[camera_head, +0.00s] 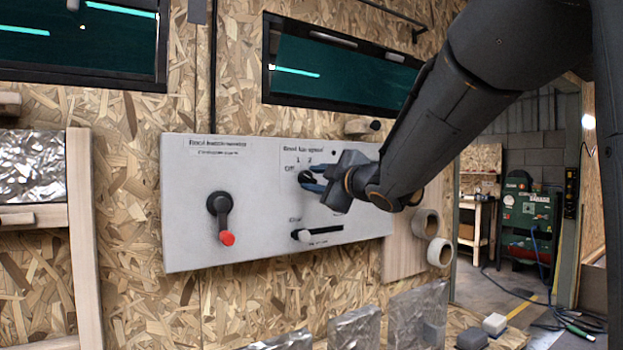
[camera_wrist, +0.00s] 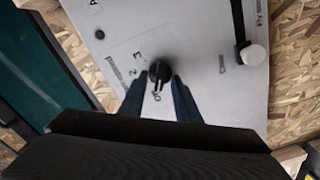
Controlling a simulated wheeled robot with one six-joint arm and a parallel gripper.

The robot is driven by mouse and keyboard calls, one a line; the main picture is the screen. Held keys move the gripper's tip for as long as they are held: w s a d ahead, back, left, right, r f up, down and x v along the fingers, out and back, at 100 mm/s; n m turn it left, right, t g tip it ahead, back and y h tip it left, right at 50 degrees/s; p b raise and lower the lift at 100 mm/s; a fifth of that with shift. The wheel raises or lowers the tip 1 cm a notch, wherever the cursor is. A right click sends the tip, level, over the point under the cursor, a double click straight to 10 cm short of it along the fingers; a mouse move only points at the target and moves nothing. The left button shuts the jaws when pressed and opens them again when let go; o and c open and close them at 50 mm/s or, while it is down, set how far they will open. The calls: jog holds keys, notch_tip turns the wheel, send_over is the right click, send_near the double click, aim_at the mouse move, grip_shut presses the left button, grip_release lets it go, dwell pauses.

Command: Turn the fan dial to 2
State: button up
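The fan dial (camera_head: 306,176) is a round black knob on a pale grey wall panel (camera_head: 262,200), with "Off", 1 and 2 printed around it in the head view. My gripper (camera_head: 314,180) is at the dial, its bluish fingers partly covering it. In the wrist view the dial (camera_wrist: 160,72) sits between the tips of my gripper (camera_wrist: 160,80), one finger on each side. I cannot tell whether the fingers press on it. A light pointer mark on the dial faces the label nearest my gripper; the printed 2 and 3 lie to its upper left.
A black lever with a red tip (camera_head: 222,220) is left of the dial. A horizontal slider (camera_head: 318,233) is below it and shows in the wrist view with a white knob (camera_wrist: 252,55). Windows (camera_head: 340,68) are above; foil-wrapped blocks (camera_head: 355,328) stand below the panel.

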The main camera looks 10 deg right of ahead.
jog(key=shift+w, duration=0.3)
grip_shut()
